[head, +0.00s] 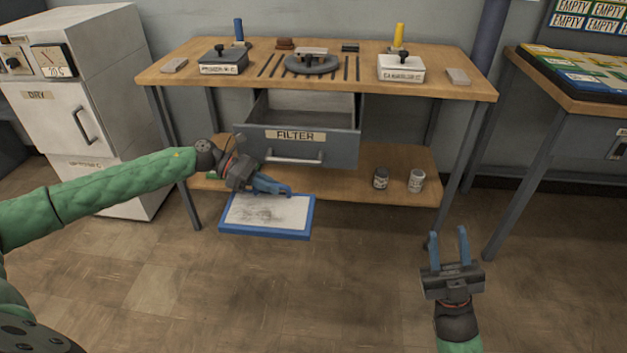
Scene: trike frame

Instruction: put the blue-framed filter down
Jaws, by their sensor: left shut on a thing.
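The blue-framed filter (267,215) has a whitish panel with a grey smudge inside a blue border. My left gripper (284,191) is shut on its far edge. The filter is in front of the bench's lower shelf, and I cannot tell whether it touches anything below. My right gripper (449,243) is open and empty, pointing up over the floor at the right. The drawer labelled FILTER (297,147) is pulled open under the bench top, above and behind the filter. Its interior looks empty where it shows.
The wooden bench (215,50) carries dark and white boxes, blue and yellow handled tools, and a round grey part. Two small cans (416,181) stand on the lower shelf (345,180). A white cabinet (100,140) is at left, a second table (585,95) at right. The front floor is clear.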

